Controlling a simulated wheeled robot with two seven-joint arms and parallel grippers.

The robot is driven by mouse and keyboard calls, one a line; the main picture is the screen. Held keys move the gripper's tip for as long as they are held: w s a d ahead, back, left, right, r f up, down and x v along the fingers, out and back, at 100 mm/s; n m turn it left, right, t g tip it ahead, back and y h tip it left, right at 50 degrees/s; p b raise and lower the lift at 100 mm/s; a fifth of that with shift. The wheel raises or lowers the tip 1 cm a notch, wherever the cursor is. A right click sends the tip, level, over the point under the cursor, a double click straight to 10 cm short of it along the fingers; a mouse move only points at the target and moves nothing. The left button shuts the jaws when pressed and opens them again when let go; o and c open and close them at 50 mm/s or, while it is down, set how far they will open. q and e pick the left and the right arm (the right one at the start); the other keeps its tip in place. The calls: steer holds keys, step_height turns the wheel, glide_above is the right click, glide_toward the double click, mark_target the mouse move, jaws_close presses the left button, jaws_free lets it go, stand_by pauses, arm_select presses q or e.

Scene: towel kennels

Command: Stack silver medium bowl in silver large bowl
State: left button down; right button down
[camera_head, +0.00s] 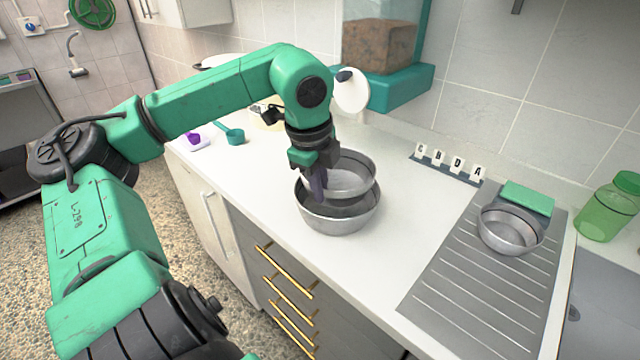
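The silver medium bowl (352,182) is above the silver large bowl (340,222), and its lower part overlaps the large bowl's opening in the picture. The large bowl stands upright on the white counter, with some of its dark inside showing below the medium bowl. My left gripper (318,185) points down at the left side of the medium bowl and appears shut on its rim. I cannot tell whether the medium bowl touches the large one. My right gripper is not in view.
A smaller silver bowl (511,232) sits on the grey drainboard (470,285) by a green sponge (527,198). Letter blocks (448,165) stand at the back. A teal scoop (232,135) lies to the left. A green jar (608,208) stands far right. The counter right of the bowls is clear.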

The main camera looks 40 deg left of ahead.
arm_select(q)
steer(key=shift+f+b, duration=0.4)
steer(key=shift+f, duration=0.1)
steer(key=c, duration=1)
jaws_free()
steer(key=shift+r, duration=0.1)
steer(key=shift+c, duration=0.2)
steer(key=shift+r+p, duration=0.3)
steer(key=shift+p, duration=0.15)
steer(key=shift+r+p, duration=0.6)
steer(key=v, duration=1.1)
steer(key=shift+r, duration=0.2)
steer(key=shift+s, duration=0.1)
